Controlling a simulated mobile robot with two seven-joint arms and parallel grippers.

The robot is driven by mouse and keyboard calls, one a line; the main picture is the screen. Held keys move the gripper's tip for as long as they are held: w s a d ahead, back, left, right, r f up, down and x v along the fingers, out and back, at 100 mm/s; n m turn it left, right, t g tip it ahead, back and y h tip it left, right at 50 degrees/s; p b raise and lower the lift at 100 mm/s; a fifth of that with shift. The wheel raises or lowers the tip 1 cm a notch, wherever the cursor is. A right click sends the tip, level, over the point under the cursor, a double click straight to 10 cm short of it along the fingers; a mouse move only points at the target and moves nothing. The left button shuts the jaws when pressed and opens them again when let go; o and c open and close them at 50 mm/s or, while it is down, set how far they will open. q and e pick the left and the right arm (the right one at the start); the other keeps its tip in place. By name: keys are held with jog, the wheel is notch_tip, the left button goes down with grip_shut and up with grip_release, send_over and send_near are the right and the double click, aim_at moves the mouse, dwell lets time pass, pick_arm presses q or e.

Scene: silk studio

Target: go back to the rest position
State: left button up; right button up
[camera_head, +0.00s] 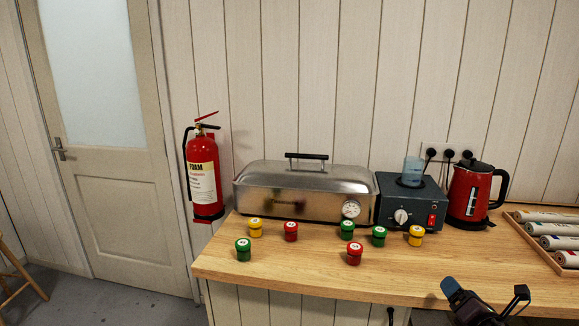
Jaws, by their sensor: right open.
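My right gripper (486,292) shows at the bottom right, at the front edge of the wooden counter (300,267). Its two fingers are spread apart, with nothing between them. The rest of the right arm is mostly below the picture. My left gripper does not show. Small jars with coloured lids stand upright on the counter, apart from the gripper: green (243,250), yellow (255,228), red (291,231), another green (347,229), another red (354,253) and another yellow (416,236) among them.
A steel steamer (285,205), a dark heater box (393,208) with a beaker (412,171) and a red kettle (466,195) stand at the back. A tray (535,245) of rolls lies at right. A fire extinguisher (204,185) hangs left of the counter. The counter's front middle is clear.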

jog(key=s+a+f+m+g+y, duration=0.1)
jog(key=s+a+f+m+g, duration=0.2)
jog(key=s+a+f+m, duration=1.1)
jog(key=s+f+m+g, duration=0.1)
jog(key=s+f+m, duration=0.1)
jog(key=s+m, duration=0.4)
jog(key=s+f+m+g, duration=0.2)
jog(key=s+m, duration=0.5)
jog(key=s, duration=0.1)
jog(key=shift+a+f+h, duration=0.25)
jog(key=shift+a+h, duration=0.05)
jog(key=shift+a, duration=0.1)
